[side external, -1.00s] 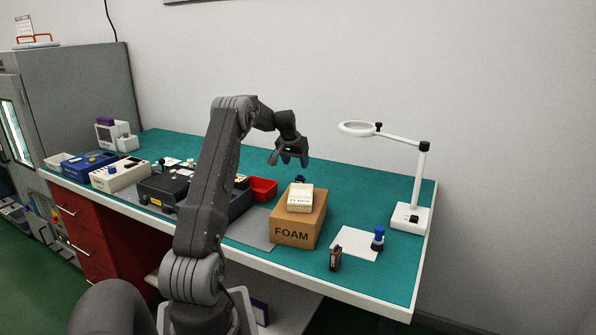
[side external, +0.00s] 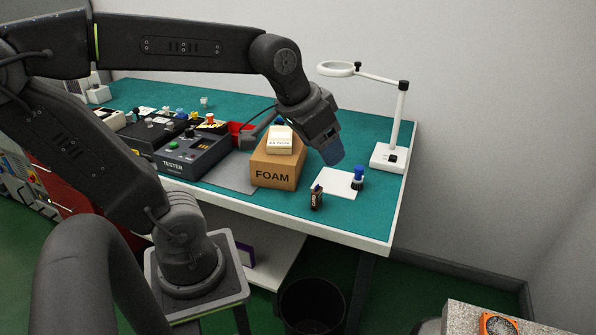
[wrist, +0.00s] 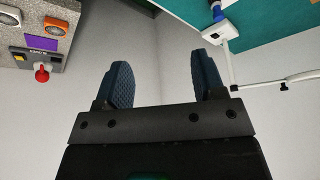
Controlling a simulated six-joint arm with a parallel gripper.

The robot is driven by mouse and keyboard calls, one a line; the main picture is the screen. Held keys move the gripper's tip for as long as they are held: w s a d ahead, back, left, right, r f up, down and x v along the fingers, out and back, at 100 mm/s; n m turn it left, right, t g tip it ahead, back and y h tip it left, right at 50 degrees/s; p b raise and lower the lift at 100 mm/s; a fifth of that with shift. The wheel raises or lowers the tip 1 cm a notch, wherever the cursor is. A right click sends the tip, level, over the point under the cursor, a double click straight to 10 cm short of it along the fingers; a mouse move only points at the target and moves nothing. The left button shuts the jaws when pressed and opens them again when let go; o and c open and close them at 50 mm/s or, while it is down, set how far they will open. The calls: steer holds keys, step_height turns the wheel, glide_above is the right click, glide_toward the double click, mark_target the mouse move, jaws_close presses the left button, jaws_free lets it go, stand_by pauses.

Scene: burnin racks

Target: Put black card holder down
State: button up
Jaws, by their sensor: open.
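A small dark upright item with a printed label (side external: 317,197) stands on the teal bench near the front edge, left of a white sheet. It may be the black card holder, but I cannot tell for sure. My gripper (side external: 327,153) is in front of the right part of the bench in the side view, its jaws seen edge-on. In the wrist view, my gripper (wrist: 161,62) has its two blue padded fingers wide apart with nothing between them. The dark item does not show in the wrist view.
A foam box (side external: 273,172) carries a white carton (side external: 280,142). A blue-capped bottle (side external: 358,180) stands by the white sheet (side external: 338,183). A magnifier lamp (side external: 388,158) is at the right. A black bin (side external: 312,302) and a grey stand (side external: 470,322) are below.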

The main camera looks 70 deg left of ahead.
steer(key=s+d+f+m, duration=0.1)
steer(key=s+d+f, duration=0.1)
steer(key=s, duration=0.3)
steer(key=shift+s+d+f+h, duration=0.25)
steer(key=shift+s+d+h, duration=0.1)
steer(key=shift+d, duration=0.4)
